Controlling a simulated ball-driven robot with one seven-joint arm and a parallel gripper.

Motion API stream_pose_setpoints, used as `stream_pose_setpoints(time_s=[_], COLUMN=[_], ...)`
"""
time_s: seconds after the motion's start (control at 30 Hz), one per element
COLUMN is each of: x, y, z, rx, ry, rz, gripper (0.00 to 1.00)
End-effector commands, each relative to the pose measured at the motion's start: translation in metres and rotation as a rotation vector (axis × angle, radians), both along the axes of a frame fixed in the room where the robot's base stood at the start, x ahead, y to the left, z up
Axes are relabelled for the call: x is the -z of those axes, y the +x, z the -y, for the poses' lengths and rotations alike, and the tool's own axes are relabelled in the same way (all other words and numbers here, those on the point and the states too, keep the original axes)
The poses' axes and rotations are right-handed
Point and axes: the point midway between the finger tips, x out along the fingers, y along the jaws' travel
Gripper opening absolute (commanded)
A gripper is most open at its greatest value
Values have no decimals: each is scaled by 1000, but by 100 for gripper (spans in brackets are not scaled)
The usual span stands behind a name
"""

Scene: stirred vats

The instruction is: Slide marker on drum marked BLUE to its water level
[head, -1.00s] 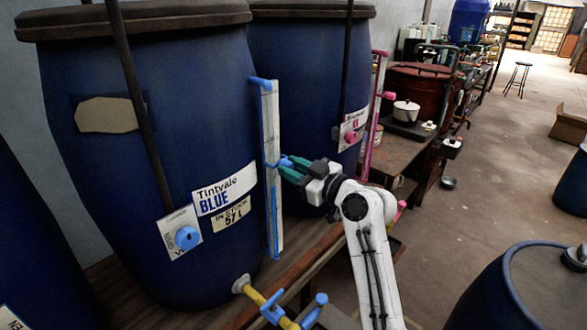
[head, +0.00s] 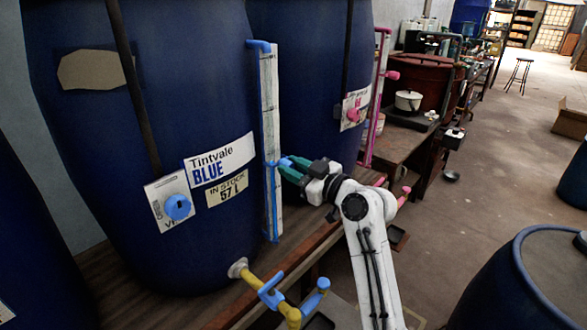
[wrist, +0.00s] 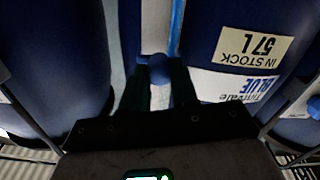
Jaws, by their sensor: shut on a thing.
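The blue drum with the Tintvale BLUE label (head: 219,161) stands at left in the head view. A white gauge board (head: 269,95) with a thin tube runs upright along its right side. The tube's lower part (head: 273,210) looks blue, with its top close to the marker's height; any small gap is unclear. My gripper (head: 289,166) is shut on the blue marker (head: 283,162), a little below the board's middle. In the wrist view, my gripper (wrist: 158,88) has the blue marker (wrist: 158,69) between its dark green fingers, which partly hide it.
A yellow and blue tap (head: 276,295) sticks out below the gauge. A blue knob (head: 177,207) is on the drum's front. A second drum with a pink gauge (head: 377,100) stands behind.

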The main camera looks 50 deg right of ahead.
Motion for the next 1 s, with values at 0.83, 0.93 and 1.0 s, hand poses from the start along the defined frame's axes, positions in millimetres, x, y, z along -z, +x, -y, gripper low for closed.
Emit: stream_pose_setpoints(time_s=[0.83,0.93,1.0], x=[0,1,1], y=[-11,-27,-41], z=[1,1,2], rx=[1,2,3], ry=[0,-1,0], rz=[-1,-1,0], gripper=[54,54,54])
